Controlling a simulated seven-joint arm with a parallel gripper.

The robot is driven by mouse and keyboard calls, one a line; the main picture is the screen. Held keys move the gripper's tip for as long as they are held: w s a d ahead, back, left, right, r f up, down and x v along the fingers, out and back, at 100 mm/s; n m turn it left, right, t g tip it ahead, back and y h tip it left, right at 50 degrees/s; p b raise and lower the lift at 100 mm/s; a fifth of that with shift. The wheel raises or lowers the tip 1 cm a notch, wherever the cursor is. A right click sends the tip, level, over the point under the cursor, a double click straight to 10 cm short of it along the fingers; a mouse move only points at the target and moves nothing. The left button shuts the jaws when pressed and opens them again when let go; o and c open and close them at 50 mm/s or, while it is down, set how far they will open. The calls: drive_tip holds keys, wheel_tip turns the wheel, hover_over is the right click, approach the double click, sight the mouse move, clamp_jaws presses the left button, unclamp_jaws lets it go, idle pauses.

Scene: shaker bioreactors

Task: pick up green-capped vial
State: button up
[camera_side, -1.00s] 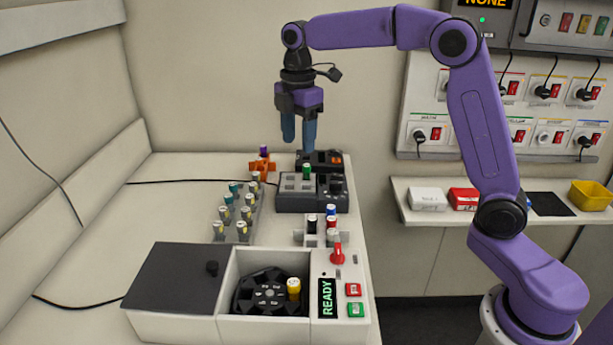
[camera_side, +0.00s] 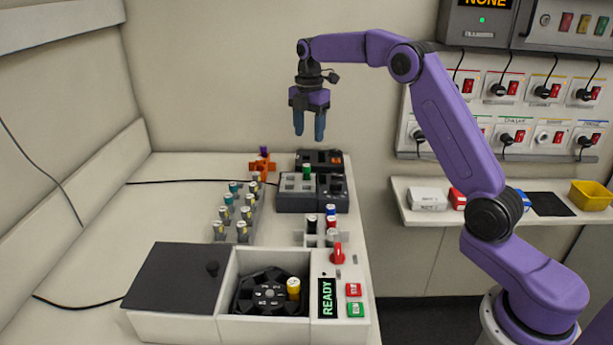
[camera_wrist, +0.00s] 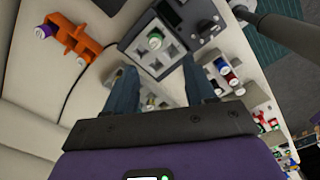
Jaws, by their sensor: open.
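The green-capped vial (camera_side: 306,172) stands upright in the grey block of a dark shaker device (camera_side: 290,200) at the back right of the bench. My gripper (camera_side: 309,138) hangs above the device, fingers pointing down, open and empty. In the wrist view its two blue fingers (camera_wrist: 160,85) are spread apart, and the vial lies beyond them, not between them.
An orange holder (camera_side: 262,165) with a purple-capped vial stands left of the device. A rack (camera_side: 235,225) of several vials is further forward. A small white rack (camera_side: 322,238) holds red-, blue- and black-capped vials. A centrifuge (camera_side: 268,290) with a yellow-capped vial stands in front.

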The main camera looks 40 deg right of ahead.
sight(306, 165)
wheel_tip(306, 165, down, 7)
drive_tip(key=shift+r, duration=0.1)
drive_tip(key=shift+w+a+f, duration=0.1)
drive_tip(key=shift+w+f, duration=0.1)
drive_tip(key=shift+f, duration=1.1)
drive_tip(key=shift+w+f, duration=0.2)
drive_tip(key=shift+f, duration=1.05)
drive_tip(key=c, duration=0.9)
